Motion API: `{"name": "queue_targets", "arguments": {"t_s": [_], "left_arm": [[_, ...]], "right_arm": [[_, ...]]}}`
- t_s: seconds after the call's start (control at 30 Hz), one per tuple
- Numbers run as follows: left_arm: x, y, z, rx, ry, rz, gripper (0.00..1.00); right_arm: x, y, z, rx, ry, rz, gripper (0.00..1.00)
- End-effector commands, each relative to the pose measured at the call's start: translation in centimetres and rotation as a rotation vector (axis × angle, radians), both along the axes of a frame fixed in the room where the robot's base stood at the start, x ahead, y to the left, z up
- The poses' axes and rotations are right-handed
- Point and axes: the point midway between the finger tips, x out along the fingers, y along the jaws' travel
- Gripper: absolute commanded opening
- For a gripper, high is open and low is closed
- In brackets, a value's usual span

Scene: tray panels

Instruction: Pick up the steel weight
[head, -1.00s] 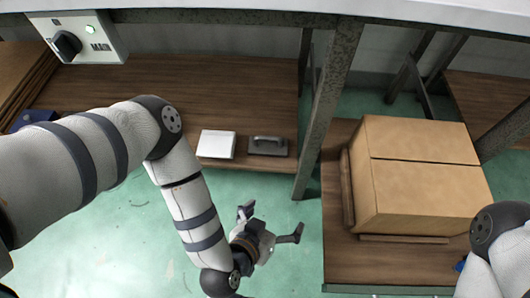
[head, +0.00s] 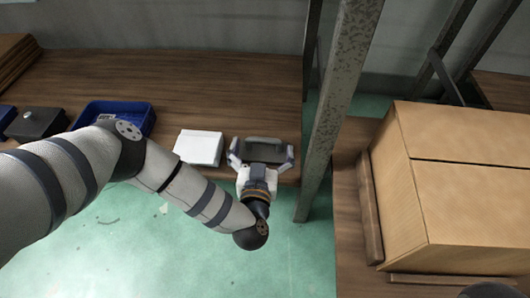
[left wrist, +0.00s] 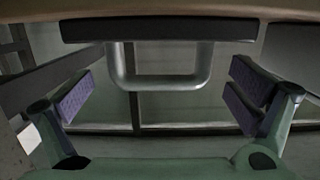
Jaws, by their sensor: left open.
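The steel weight (head: 267,146) is a dark flat block with a bar handle. It lies at the front edge of the wooden shelf, right of a white box. My left gripper (head: 262,158) is open, its two fingers spread to either side of the weight's near part. In the left wrist view the weight's dark body (left wrist: 160,30) spans the top, and its grey U-shaped handle (left wrist: 160,83) hangs between the open fingers (left wrist: 165,97), with gaps on both sides. The fingers do not touch the handle.
The white box (head: 199,147) sits close to the left of the gripper. A blue bin (head: 115,108) and a dark box (head: 38,123) stand farther left. A steel post (head: 338,105) rises to the right, with a large cardboard box (head: 460,185) beyond it.

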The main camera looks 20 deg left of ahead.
Motion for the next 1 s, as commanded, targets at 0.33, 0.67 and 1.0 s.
{"name": "queue_targets", "arguments": {"t_s": [0.33,0.67,1.0], "left_arm": [[0.4,0.1,0.0,0.0,0.001,-0.001,0.8],[0.5,0.1,0.3,-0.001,-0.007,-0.001,0.18],[0.6,0.0,3.8,-0.002,-0.014,-0.001,0.18]], "right_arm": [[0.0,0.0,-0.1,0.001,0.0,0.0,0.4],[0.0,0.0,-0.1,0.001,0.0,0.0,0.4],[0.1,-0.1,1.5,-0.002,-0.017,-0.001,0.4]]}}
